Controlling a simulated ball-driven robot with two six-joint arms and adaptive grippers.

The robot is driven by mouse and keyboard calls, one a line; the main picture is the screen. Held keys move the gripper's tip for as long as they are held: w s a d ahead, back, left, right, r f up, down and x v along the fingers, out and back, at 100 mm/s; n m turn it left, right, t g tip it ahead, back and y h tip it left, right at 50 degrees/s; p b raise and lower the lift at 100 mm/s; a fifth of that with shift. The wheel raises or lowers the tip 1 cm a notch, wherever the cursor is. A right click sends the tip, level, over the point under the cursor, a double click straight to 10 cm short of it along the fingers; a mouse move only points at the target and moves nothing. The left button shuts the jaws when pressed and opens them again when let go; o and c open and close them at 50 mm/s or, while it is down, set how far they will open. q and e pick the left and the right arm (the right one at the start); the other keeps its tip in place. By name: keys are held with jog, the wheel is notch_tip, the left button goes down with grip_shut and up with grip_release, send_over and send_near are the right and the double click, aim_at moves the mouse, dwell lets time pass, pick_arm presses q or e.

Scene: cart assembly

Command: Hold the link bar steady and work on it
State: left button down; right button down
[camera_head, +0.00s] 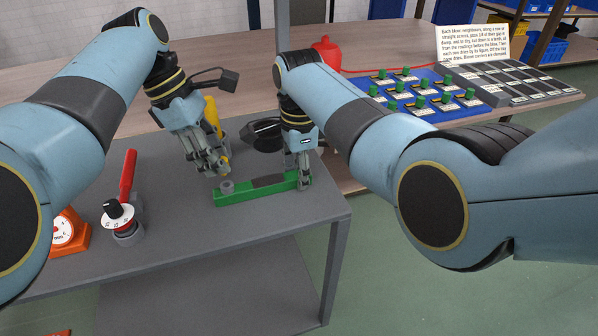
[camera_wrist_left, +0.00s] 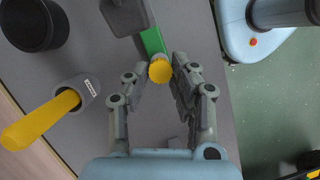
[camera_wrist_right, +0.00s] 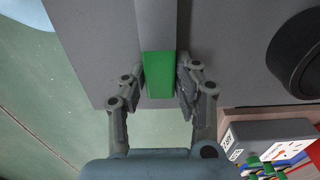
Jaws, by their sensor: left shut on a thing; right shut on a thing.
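The green link bar (camera_head: 242,194) lies on the grey table near its front right corner. A grey ring (camera_head: 227,187) sits at its left end. My right gripper (camera_head: 304,182) is shut on the bar's right end; in the right wrist view the green end (camera_wrist_right: 160,76) is between its fingers. My left gripper (camera_head: 218,168) is above the bar's left end. In the left wrist view its fingers are around a small round yellow piece (camera_wrist_left: 160,71), in line with the green bar (camera_wrist_left: 152,42). The lower part of this piece is hidden.
A yellow handle (camera_wrist_left: 40,120) stands in a grey holder behind my left gripper. A black round thing (camera_head: 262,134) is behind the bar. A red-handled tool (camera_head: 128,175), a dial (camera_head: 118,215) and an orange gauge (camera_head: 68,232) are at left. The table's front middle is clear.

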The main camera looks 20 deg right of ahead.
pick_arm(q)
jog(key=shift+r, duration=0.75)
jog(key=shift+d, duration=0.1)
pick_arm(e)
jog(key=c, duration=0.9)
grip_release()
pick_arm(q)
jog(key=shift+s+d, duration=0.1)
